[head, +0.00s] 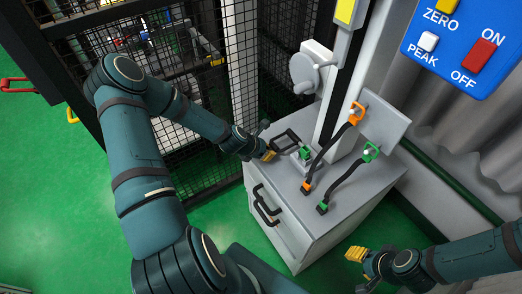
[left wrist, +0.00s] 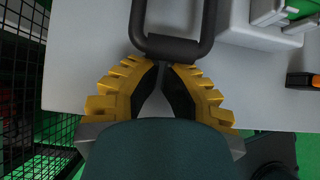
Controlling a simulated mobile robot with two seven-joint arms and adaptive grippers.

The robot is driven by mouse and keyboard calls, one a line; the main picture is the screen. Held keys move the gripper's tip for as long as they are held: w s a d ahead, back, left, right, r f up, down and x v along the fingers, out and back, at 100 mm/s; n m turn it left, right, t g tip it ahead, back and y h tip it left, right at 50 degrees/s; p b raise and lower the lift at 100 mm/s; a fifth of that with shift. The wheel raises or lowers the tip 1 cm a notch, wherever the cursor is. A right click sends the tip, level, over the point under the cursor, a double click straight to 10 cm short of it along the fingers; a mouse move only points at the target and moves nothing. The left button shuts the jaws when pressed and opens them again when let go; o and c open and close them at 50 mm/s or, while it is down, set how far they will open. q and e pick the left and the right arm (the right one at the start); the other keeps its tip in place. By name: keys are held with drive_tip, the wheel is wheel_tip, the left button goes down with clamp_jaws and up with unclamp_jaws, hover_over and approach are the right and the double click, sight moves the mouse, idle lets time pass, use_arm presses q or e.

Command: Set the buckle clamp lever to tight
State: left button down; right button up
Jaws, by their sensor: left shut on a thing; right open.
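A black loop-shaped lever (head: 283,137) stands out from a small clamp with a green block (head: 304,152) on the grey cabinet top. In the left wrist view the loop's cross bar (left wrist: 172,46) lies at the tips of my left gripper (left wrist: 170,66). The yellow fingers close on this bar; the tips' exact contact is partly hidden. My left gripper (head: 268,154) is at the cabinet top's left edge in the head view. My right gripper (head: 357,254) is open and empty, low at the right, apart from the cabinet.
The cabinet (head: 270,190) has black drawer handles (head: 266,205). Two black straps with an orange end (head: 356,113) and a green end (head: 370,151) rise from its top beside the column (head: 333,85). A mesh fence (head: 240,70) stands left. A blue switch panel (head: 462,45) is top right.

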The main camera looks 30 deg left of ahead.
use_arm(q)
drive_tip(key=shift+w+d+f, duration=0.15)
drive_tip(key=shift+w+f, duration=0.2)
drive_tip(key=shift+f, duration=0.1)
